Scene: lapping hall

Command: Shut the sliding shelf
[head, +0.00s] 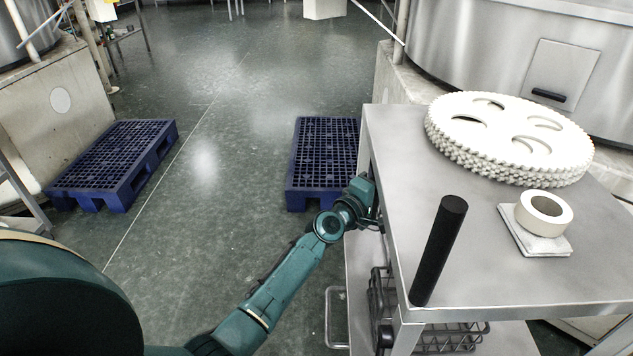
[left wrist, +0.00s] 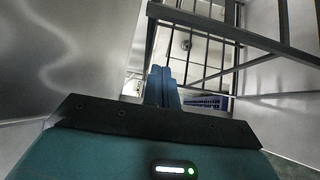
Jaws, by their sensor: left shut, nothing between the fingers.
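A steel cart (head: 395,160) stands at the right in the head view. Below its top, a grey shelf (head: 358,275) with a looped metal handle (head: 329,318) sticks out past the cart's left side; it appears to be the sliding shelf. My left arm reaches to the cart's left edge, with the left gripper (head: 377,218) beside the cart just under the top. In the left wrist view the blue fingers (left wrist: 161,70) are together and empty, pointing toward dark metal bars (left wrist: 205,50). Contact cannot be told. My right gripper is not in view.
On the cart top are a stack of white toothed discs (head: 510,137) and a white ring (head: 544,212) on a pad. A black upright handle (head: 438,250) rises at the near corner. A wire basket (head: 455,338) sits below. Blue pallets (head: 322,165) (head: 115,160) lie on open floor.

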